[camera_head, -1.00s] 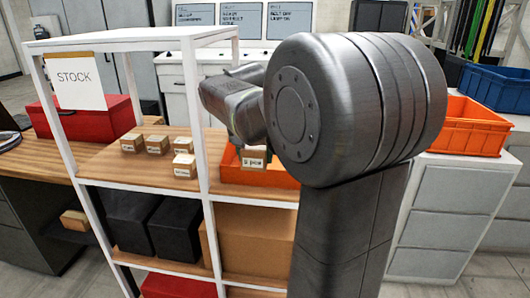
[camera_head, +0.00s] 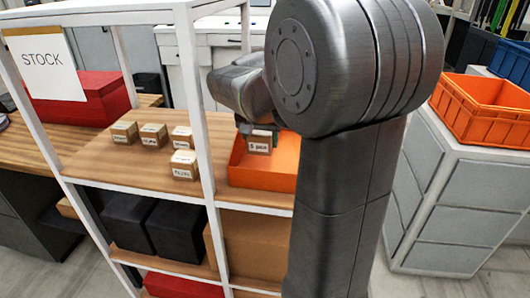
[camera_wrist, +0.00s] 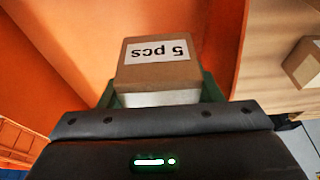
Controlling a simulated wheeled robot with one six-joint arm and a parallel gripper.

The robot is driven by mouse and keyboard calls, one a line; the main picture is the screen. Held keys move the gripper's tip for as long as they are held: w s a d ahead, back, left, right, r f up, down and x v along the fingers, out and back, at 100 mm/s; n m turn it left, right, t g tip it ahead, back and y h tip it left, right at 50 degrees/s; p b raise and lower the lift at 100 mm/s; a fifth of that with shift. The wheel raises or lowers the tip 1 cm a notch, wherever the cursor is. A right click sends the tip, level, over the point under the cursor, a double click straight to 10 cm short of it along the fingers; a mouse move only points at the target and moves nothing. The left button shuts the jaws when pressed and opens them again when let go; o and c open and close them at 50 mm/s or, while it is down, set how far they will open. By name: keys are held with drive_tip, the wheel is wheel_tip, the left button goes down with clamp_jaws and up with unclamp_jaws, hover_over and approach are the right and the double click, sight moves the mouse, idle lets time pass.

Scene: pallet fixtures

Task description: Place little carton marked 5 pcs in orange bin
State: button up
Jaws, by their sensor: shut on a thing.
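The little carton marked 5 pcs (camera_head: 259,145) is brown with a white label. My gripper (camera_head: 259,131) is shut on it, and the green fingers show on both sides of the carton (camera_wrist: 160,70) in the wrist view. The orange bin (camera_head: 262,181) stands on the wooden shelf right of the white post. The carton is within the bin's outline in the head view. Orange bin surfaces (camera_wrist: 62,45) surround its left side in the wrist view. I cannot tell whether the carton touches the bin floor.
Several similar labelled cartons (camera_head: 184,164) stand on the shelf left of the white post (camera_head: 190,90). A second orange bin (camera_head: 485,105) sits on the grey cabinet at right, near a blue bin (camera_head: 512,62). A red box (camera_head: 92,98) stands behind the STOCK sign (camera_head: 46,66).

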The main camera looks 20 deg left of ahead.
sight(259, 134)
drive_tip(key=shift+f, duration=2.35)
drive_tip(key=shift+f, duration=0.2)
drive_tip(key=o, duration=1.1)
drive_tip(key=shift+c, duration=0.2)
drive_tip(key=shift+r, duration=0.1)
drive_tip(key=shift+s+r, duration=0.1)
drive_tip(key=shift+r, duration=0.45)
drive_tip(key=v, duration=1.1)
